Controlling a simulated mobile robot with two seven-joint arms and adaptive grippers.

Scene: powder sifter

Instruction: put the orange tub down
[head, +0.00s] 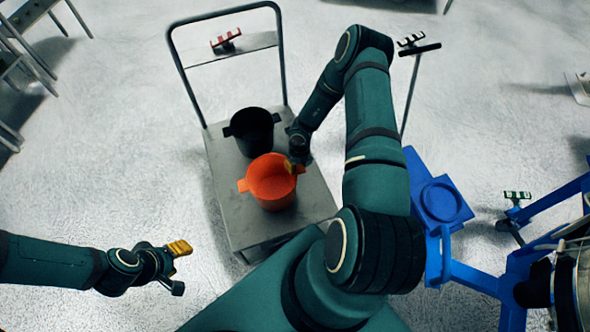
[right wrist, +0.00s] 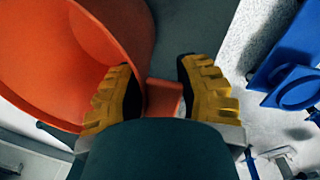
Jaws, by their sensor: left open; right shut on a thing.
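The orange tub (head: 268,190) is upright over the front part of the grey cart's platform (head: 232,205). I cannot tell whether its base touches the platform. My right gripper (head: 293,165) is at the tub's right side, shut on its handle tab. In the right wrist view the orange tab (right wrist: 165,97) sits between the yellow fingers, with the tub's wall (right wrist: 60,60) to the left. My left gripper (head: 178,268) is open and empty, left of the cart and away from the tub.
A black tub (head: 252,132) stands on the cart just behind the orange one. The cart's push handle (head: 225,12) rises at the back. A blue stand with a round recess (head: 441,200) is to the right of my right arm. The platform's front left is bare.

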